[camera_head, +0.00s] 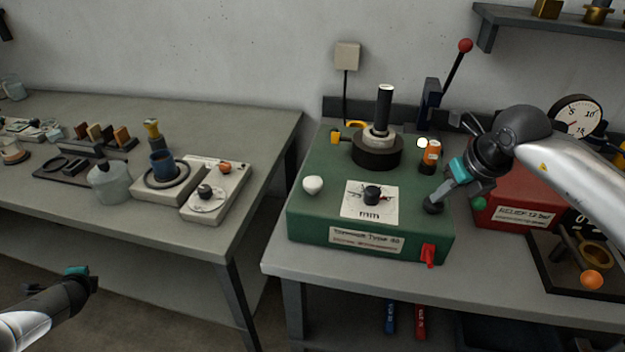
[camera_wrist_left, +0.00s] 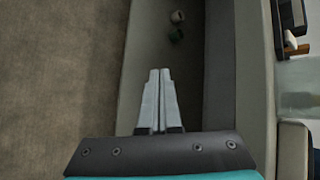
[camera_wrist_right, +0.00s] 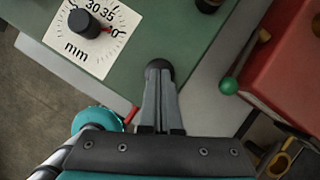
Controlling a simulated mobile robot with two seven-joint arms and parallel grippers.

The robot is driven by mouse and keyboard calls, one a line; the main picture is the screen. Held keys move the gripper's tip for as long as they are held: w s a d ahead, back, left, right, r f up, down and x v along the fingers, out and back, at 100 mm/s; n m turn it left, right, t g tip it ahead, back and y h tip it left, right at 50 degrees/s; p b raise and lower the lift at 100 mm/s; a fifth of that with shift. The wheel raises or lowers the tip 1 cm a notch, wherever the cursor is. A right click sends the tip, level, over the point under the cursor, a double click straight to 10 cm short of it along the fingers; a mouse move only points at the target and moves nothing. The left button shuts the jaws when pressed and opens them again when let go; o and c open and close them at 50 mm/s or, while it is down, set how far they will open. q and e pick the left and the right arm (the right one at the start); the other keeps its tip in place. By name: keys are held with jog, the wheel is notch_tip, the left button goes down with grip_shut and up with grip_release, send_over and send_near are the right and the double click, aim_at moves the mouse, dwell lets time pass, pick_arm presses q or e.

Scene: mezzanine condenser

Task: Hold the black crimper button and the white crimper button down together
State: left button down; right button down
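The green crimper box (camera_head: 322,222) stands on the right bench. Its white button (camera_head: 313,185) is a rounded knob at the left of the top face, with nothing touching it. Its black button (camera_head: 433,206) is at the right front corner and also shows in the right wrist view (camera_wrist_right: 159,68). My right gripper (camera_head: 439,197) is shut, with its fingertips at the black button, seemingly touching it; I cannot tell whether it is pressed down. My left gripper (camera_wrist_left: 158,72) is shut and empty, low at the left in the head view, well away from the box.
A dial plate (camera_head: 370,202) and a dark post (camera_head: 384,105) are on the box. A red switch (camera_head: 428,254) is on its front. A red box (camera_head: 515,204) with a green knob (camera_head: 479,203) stands close right. The left bench (camera_head: 232,225) has a front edge near my left arm.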

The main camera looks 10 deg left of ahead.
pick_arm(q)
jog(key=w+a+r+t+y, duration=0.1)
jog(key=w+r, duration=0.2)
jog(key=r, duration=0.3)
jog(key=w+a+r+t+y, duration=0.1)
jog(key=w+a+r, duration=0.1)
jog(key=w+r, duration=0.2)
jog(key=w+a+r+y, duration=0.1)
jog(key=w+a+r, duration=0.1)
jog(key=r, duration=0.6)
jog(key=shift+w+a+r+t, duration=0.1)
jog(key=shift+w+t, duration=0.3)
jog(key=shift+w, duration=0.25)
jog(key=w+d+r+n+y, duration=0.2)
jog(key=w+d+r+n, duration=0.15)
jog(key=w+r, duration=0.45)
pick_arm(e)
jog(key=shift+s, duration=0.1)
pick_arm(q)
notch_tip(320, 180, up, 5)
jog(key=n+g+h, duration=0.4)
jog(key=n+h, duration=0.6)
jog(key=h, duration=0.3)
send_over(313, 179)
jog(key=s, duration=0.4)
jog(key=shift+m, duration=0.25)
jog(key=shift+x, duration=3.05)
jog(key=shift+s+d+f, duration=0.1)
jog(key=shift+f, duration=0.15)
